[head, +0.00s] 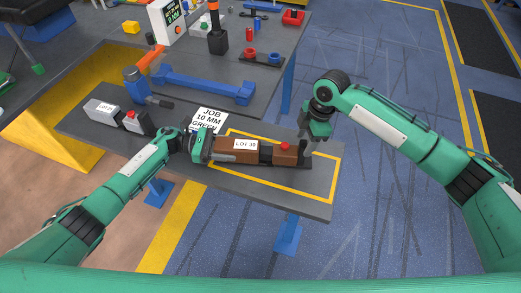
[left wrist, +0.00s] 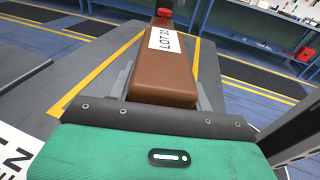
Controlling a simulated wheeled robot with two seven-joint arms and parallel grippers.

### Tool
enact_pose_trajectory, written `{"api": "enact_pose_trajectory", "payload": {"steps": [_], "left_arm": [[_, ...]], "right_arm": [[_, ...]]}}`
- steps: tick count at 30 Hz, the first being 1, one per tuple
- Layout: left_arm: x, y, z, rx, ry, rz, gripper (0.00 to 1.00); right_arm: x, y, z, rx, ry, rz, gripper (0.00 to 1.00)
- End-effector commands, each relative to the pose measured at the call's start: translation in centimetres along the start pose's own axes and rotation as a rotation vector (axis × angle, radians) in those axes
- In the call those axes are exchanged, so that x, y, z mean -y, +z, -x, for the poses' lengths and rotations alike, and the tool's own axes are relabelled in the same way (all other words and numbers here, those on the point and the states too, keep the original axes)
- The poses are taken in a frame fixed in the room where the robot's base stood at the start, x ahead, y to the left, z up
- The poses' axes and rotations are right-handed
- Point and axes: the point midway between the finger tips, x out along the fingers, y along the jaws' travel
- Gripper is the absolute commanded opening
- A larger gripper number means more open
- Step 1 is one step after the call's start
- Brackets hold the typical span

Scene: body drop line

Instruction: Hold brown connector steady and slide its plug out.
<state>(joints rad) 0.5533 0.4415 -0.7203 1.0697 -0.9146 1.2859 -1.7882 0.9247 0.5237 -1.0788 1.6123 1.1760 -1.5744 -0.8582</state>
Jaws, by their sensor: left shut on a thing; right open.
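The brown connector (head: 225,146) lies along the bench top inside a yellow outline, with a white label reading LOT 30. It also fills the middle of the left wrist view (left wrist: 165,75). Its plug (head: 288,154) is the brown part at the right end, past a dark band, with a red button (head: 285,146) near the joint. My left gripper (head: 206,147) is shut on the connector's left end. My right gripper (head: 318,137) is open beside the plug's right end, with its fingers pointing down. Whether its fingers touch the plug cannot be told.
A grey connector (head: 101,111) labelled LOT lies at the bench's left. A job card (head: 208,120) reads 10 MM GREEN. A blue bracket (head: 205,87) lies on the bench behind. The grey bench top (head: 305,190) is bare in front of the connector.

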Motion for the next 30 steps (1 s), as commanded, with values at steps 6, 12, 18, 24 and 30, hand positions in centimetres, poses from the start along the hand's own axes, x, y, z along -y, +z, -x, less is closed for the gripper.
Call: {"api": "enact_pose_trajectory", "payload": {"steps": [6, 12, 18, 24, 30], "left_arm": [[0.4, -1.0, 0.0, -0.013, -0.002, 0.010, 0.11], [0.4, -1.0, 0.0, -0.013, -0.002, 0.010, 0.11], [0.4, -1.0, 0.0, -0.012, -0.002, 0.010, 0.11], [0.4, -1.0, 0.0, -0.012, -0.003, 0.010, 0.11], [0.4, -1.0, 0.0, -0.012, -0.003, 0.010, 0.11]], "right_arm": [[0.0, -0.3, 1.7, 0.001, 0.002, 0.000, 0.56], [0.0, -0.7, 3.2, 0.000, 0.002, 0.001, 0.56], [0.0, -1.0, 4.8, 0.000, 0.002, 0.001, 0.56], [0.0, -1.1, 5.4, 0.001, 0.000, 0.000, 0.56], [0.0, -1.1, 5.4, 0.001, 0.000, 0.000, 0.56]]}}
